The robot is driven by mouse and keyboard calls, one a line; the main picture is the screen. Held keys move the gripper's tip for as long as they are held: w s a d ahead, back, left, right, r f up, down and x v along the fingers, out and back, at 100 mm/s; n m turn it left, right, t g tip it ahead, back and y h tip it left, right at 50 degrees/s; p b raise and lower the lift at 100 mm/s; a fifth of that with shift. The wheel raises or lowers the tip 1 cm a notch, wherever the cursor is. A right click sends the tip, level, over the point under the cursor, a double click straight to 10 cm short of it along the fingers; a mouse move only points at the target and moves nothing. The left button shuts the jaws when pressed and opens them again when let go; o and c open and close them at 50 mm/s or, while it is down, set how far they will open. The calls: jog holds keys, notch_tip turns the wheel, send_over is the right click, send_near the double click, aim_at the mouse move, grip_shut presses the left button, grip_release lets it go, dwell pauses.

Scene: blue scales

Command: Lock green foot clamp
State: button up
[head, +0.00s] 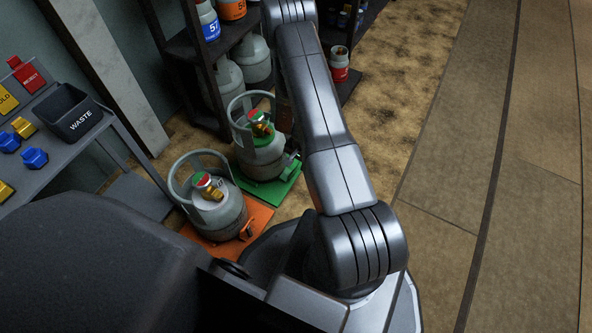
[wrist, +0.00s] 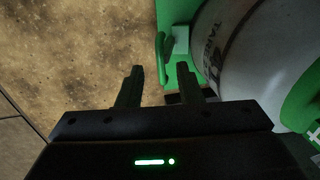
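The green scale platform (head: 270,193) stands on the floor in the head view, with a grey gas cylinder (head: 262,155) upright on it. In the wrist view the green foot clamp (wrist: 162,58) shows as an upright green lever beside a pale block, at the edge of the green platform (wrist: 177,12). The cylinder's side (wrist: 235,45) is to its right. My gripper (wrist: 160,72) is open and empty. Its two fingers point toward the clamp, which is just beyond the tips, slightly right of the middle. Contact cannot be told. The head view does not show my fingers.
An orange scale platform (head: 246,222) with another cylinder (head: 218,207) stands nearer, to the left of the green one. A dark shelf (head: 207,62) with cylinders is behind. A bench with a waste bin (head: 78,112) is at left. Floor at right is clear.

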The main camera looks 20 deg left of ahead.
aim_at(296, 170)
jog(key=shift+a+f+b, duration=0.15)
jog(key=shift+f+b, duration=0.1)
jog(key=shift+f, duration=0.85)
jog(key=shift+a+f+b, duration=0.15)
jog(key=shift+f+b, duration=0.1)
jog(key=shift+f, duration=0.85)
jog(key=shift+c, duration=0.2)
grip_shut()
